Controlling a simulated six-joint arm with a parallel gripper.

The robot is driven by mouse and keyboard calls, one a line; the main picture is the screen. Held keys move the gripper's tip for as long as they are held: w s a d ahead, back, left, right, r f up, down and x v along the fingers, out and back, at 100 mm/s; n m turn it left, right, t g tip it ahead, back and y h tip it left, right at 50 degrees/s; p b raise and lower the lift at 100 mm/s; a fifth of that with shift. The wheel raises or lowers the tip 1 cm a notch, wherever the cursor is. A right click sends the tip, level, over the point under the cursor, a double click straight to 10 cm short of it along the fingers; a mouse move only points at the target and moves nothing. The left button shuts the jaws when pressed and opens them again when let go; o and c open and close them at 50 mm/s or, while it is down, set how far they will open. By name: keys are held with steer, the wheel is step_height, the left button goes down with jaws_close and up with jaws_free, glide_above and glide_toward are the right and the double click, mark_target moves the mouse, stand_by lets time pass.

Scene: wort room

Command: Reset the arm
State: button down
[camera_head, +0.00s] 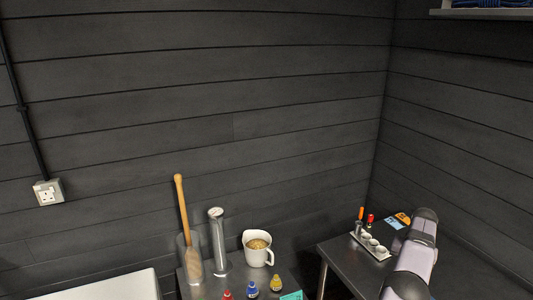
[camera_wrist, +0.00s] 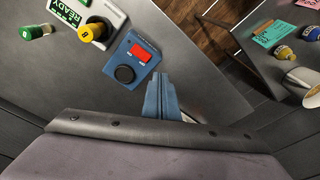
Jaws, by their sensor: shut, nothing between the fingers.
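My arm (camera_head: 418,252) reaches over the dark right-hand table in the head view, at the lower right; the gripper's fingertips do not show there. In the wrist view my gripper (camera_wrist: 158,78) shows as two blue fingers close together, shut with nothing between them. The fingers point toward a grey metal table top (camera_wrist: 190,75). They appear just beside a blue box (camera_wrist: 131,61) with a red display and a black knob; I cannot tell the gap in depth.
A white unit (camera_wrist: 98,20) marked READY, with a yellow knob, and a green-capped vial (camera_wrist: 32,32) are near the blue box. The other table holds a white jug (camera_head: 257,250), a metal cylinder (camera_head: 218,245) and small bottles.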

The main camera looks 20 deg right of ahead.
steer(key=w+a+r+n+b, duration=0.1)
steer(key=w+a+r, duration=0.1)
steer(key=w+a, duration=0.35)
steer(key=w+a+r+n+b, duration=0.1)
steer(key=w+a+n, duration=0.1)
steer(key=a, duration=0.7)
steer(key=w+a+r+n, duration=0.1)
steer(key=w+a+r, duration=0.1)
steer(key=w+a, duration=0.35)
steer(key=s+a+n+y+b, duration=0.1)
steer(key=s+a+n+b, duration=0.3)
steer(key=a, duration=1.4)
steer(key=s+a+f+n, duration=0.1)
steer(key=s+a+f, duration=0.1)
steer(key=s+a, duration=0.6)
steer(key=s+a+f+n, duration=0.2)
steer(key=s+a, duration=0.6)
steer(key=s, duration=0.3)
steer(key=shift+s+a+f+g, duration=0.15)
steer(key=shift+a+g, duration=0.25)
steer(key=shift+f, duration=0.1)
step_height(320, 180, down, 17)
steer(key=b, duration=1.7)
